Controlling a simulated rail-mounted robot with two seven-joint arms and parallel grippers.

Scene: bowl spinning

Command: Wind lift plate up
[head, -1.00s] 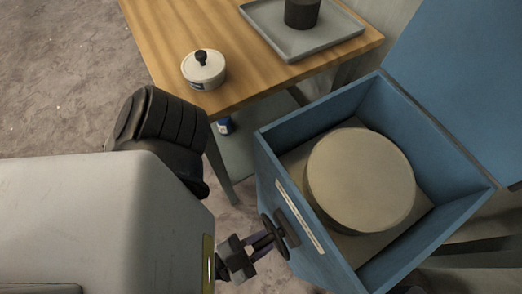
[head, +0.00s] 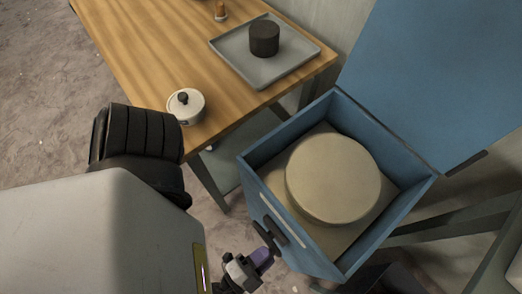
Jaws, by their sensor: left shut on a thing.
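The lift plate (head: 364,226) is a square beige board inside an open blue box (head: 342,267). A thick round beige disc (head: 333,176) rests on it and hides its middle. A dark crank (head: 270,236) is on the box's front wall, beside a pale label strip. My right gripper is not in view.
A wooden table (head: 135,60) stands behind at left. It holds a white lidded pot (head: 186,106) and a grey tray (head: 238,66) with a dark cylinder (head: 264,39). The box's blue lid (head: 430,80) stands open at the right.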

